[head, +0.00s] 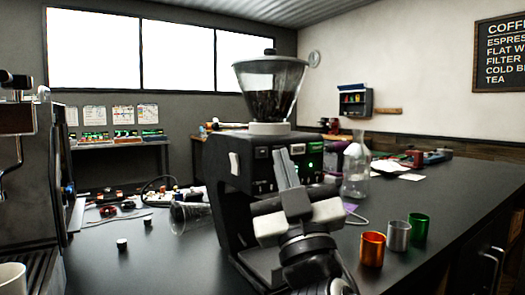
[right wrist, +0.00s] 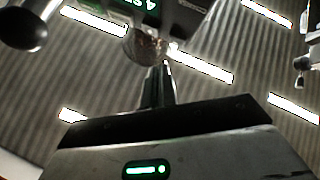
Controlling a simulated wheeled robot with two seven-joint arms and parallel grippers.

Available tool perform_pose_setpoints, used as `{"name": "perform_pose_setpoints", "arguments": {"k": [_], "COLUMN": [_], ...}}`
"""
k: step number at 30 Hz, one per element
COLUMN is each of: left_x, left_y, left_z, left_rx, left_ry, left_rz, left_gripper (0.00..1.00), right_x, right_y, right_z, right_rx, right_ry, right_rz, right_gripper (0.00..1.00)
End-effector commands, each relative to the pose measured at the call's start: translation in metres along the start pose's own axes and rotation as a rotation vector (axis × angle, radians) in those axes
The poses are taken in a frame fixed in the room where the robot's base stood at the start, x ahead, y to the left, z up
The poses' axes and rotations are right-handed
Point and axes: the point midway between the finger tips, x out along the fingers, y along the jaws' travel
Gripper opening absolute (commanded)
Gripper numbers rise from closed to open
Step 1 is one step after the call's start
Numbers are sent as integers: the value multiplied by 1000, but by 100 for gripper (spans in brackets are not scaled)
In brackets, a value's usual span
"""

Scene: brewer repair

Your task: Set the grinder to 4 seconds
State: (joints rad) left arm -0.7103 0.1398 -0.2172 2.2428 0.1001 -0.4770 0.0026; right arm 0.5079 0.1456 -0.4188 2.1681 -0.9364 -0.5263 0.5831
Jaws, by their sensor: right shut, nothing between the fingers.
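The black grinder (head: 232,165) stands on the dark counter, with a clear hopper (head: 270,88) of dark beans on top. Its front panel has small displays and a lit green light (head: 310,165). My right gripper (head: 284,153) is shut and empty, fingers pointing up in front of the panel and hiding part of it. In the right wrist view the shut fingers (right wrist: 160,68) point toward the grinder's underside edge. Whether the fingertips touch the panel cannot be told. My left gripper is not in view.
Orange (head: 372,249), silver (head: 398,235) and green (head: 418,227) cups stand right of the grinder. A glass flask (head: 356,165) stands behind them. An espresso machine (head: 30,180) is at the left. Small parts and cables lie on the counter behind.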

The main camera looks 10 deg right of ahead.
Motion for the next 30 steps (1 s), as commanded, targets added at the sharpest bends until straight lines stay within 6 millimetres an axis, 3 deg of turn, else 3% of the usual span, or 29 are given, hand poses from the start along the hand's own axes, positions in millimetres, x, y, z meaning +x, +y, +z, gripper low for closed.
{"name": "perform_pose_setpoints", "arguments": {"k": [10, 30], "left_x": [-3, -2], "left_y": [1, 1], "left_z": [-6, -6], "left_rx": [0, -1], "left_ry": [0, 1], "left_rz": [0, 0], "left_gripper": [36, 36], "right_x": [-20, -21], "right_y": [15, 16], "right_z": [-15, -16], "right_rx": [1, 0], "right_ry": [-1, 0], "right_rz": [-1, -1], "right_gripper": [0, 0]}}
